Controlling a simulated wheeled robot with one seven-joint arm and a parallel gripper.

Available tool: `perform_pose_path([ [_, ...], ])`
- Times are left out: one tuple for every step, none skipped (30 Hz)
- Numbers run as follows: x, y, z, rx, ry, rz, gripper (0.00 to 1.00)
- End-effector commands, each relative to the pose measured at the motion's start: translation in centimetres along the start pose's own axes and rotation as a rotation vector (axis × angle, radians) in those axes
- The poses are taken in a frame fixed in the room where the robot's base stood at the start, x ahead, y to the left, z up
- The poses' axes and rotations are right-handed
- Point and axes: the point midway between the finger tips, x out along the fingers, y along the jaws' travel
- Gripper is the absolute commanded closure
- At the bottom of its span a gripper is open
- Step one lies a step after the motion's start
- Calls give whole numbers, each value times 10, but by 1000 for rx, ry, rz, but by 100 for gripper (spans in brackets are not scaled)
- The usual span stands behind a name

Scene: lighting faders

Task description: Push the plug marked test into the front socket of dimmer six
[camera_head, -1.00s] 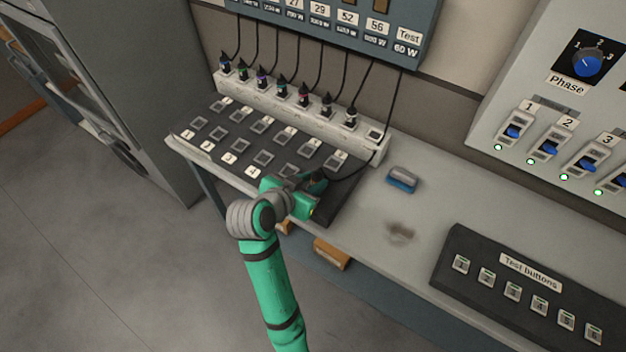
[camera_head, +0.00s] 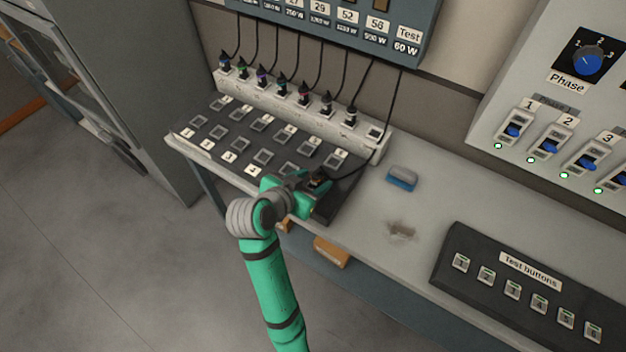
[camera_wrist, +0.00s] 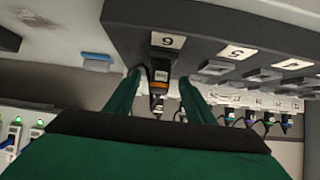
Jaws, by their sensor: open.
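The test plug (camera_wrist: 158,76) is dark with an orange band and stands just beside the label 6 (camera_wrist: 168,40) in the wrist view. It also shows as a small dark shape at my gripper in the head view (camera_head: 318,181), with its black cable running back to the right. My gripper (camera_wrist: 160,80) is open, with one green finger on each side of the plug. In the head view my gripper (camera_head: 312,188) is over the near right end of the black dimmer panel (camera_head: 340,200). The plug hides dimmer six's front socket, so I cannot tell how deep it sits.
A white strip (camera_head: 290,107) behind the panel holds several other plugs with hanging cables. A blue-grey block (camera_head: 402,178) lies on the bench to the right, near a dark smudge (camera_head: 402,231). The test button box (camera_head: 530,290) stands further right.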

Motion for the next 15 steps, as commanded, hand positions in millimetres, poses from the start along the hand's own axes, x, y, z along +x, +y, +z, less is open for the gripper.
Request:
perform_pose_path([
  [-2,-1,0,0,1,-2,51],
  [-4,-1,0,0,1,-2,51],
  [-8,-1,0,-1,2,-3,51],
  [-11,-1,0,-1,2,-4,51],
  [-15,-1,0,-1,2,-3,51],
  [-21,-1,-1,0,3,-4,51],
  [-26,-1,-1,1,3,-3,51],
  [-32,-1,-1,1,2,-4,51],
  [-40,-2,-1,1,3,-5,51],
  [-46,-2,-1,0,3,-5,51],
  [-52,-1,-1,1,3,-6,51],
  [-59,-1,0,2,2,-5,51],
  [-65,-1,-1,1,3,-4,51],
  [-70,-1,0,0,2,-5,51],
  [-77,-1,0,0,3,-5,51],
])
